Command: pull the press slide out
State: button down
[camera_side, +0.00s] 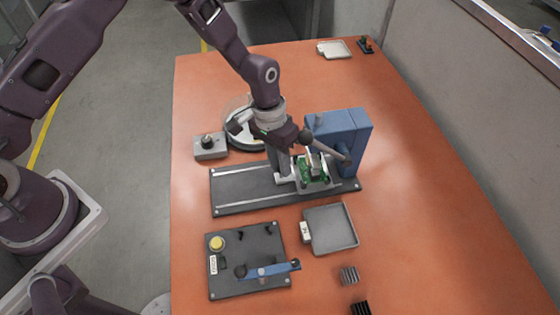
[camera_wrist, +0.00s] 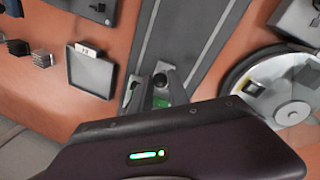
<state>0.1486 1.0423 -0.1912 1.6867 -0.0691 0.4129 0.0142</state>
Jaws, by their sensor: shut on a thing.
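The press slide (camera_side: 318,184) is a light grey carriage bearing a green circuit board (camera_side: 305,170). It sits at the right end of a dark rail base (camera_side: 240,188), close against the blue press (camera_side: 345,130). My gripper (camera_side: 283,174) points down at the slide's left side and is shut on what looks like its handle; the fingertips are partly hidden. In the wrist view a grey metal piece (camera_wrist: 163,72) and a bit of green show beyond my dark gripper housing, which hides most of the slide. The rail (camera_wrist: 180,40) runs away from it.
The press's dark lever (camera_side: 330,150) slopes close beside my gripper. A round dish (camera_side: 240,140) and grey knob box (camera_side: 210,148) stand behind the rail. A grey tray (camera_side: 330,228), a fixture plate (camera_side: 225,285) and small blocks (camera_side: 349,275) lie in front. The rail's left stretch is clear.

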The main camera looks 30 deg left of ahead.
dwell(0.3)
jog(key=s+a, duration=1.1)
jog(key=shift+s+a, duration=0.25)
jog(key=shift+a, duration=0.05)
jog(key=shift+s, duration=0.1)
jog(key=c, duration=1.5)
grip_release()
jog(key=shift+a, duration=0.1)
jog(key=shift+o, duration=1.2)
notch_tip(320, 180, up, 7)
jog(key=a, duration=0.1)
jog(key=shift+w+a+r, duration=0.1)
jog(key=shift+w, duration=0.1)
